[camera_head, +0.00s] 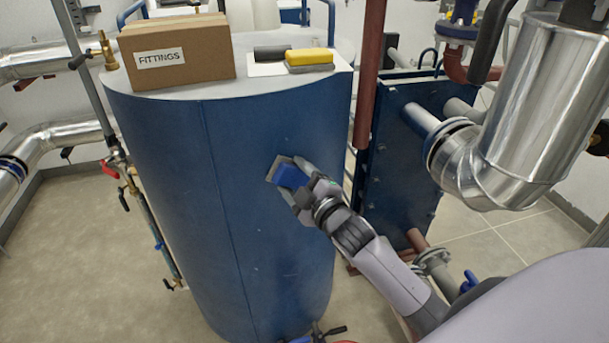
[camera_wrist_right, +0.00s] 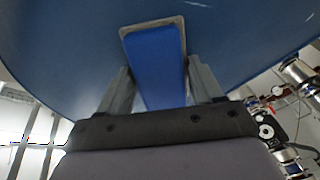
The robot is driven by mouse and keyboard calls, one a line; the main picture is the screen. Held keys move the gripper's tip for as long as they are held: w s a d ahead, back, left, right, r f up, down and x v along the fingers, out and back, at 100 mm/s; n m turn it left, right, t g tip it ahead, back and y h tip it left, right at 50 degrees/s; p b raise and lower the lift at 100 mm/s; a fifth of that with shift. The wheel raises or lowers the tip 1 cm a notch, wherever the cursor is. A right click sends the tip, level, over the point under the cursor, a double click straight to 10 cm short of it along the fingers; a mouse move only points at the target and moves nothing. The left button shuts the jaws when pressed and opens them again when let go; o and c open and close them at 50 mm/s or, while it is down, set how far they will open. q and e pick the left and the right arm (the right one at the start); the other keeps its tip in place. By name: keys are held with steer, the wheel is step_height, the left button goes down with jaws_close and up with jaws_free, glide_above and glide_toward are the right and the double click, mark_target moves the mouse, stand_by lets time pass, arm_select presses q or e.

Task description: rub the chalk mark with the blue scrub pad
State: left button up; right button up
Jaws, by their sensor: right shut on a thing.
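The blue scrub pad (camera_head: 291,176), with a grey face, is held between the fingers of my right gripper (camera_head: 297,184) at the front of the blue tank (camera_head: 190,160). In the right wrist view the pad (camera_wrist_right: 157,68) stands between both fingers (camera_wrist_right: 156,90), with its grey edge toward the tank wall (camera_wrist_right: 60,40). I cannot tell whether it touches the wall. A thin pale streak (camera_wrist_right: 198,4), perhaps the chalk mark, shows on the wall at the top of the right wrist view. I cannot make out a clear mark in the head view. My left gripper is not in view.
On the tank's top are a cardboard box (camera_head: 178,52) labelled FITTINGS, a yellow-and-grey pad (camera_head: 309,60) and a dark grey block (camera_head: 272,52). A red-brown pipe (camera_head: 368,80), a plate exchanger (camera_head: 396,150) and a silver-clad pipe (camera_head: 530,110) stand right of the tank.

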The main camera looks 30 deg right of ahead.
steer(key=shift+a+r, duration=0.15)
steer(key=shift+a, duration=0.6)
steer(key=shift+s, duration=0.5)
steer(key=shift+s+d, duration=0.15)
steer(key=shift+s, duration=1.1)
steer(key=shift+s+d, duration=0.1)
steer(key=shift+s, duration=1.1)
steer(key=s, duration=0.3)
steer(key=shift+d, duration=0.1)
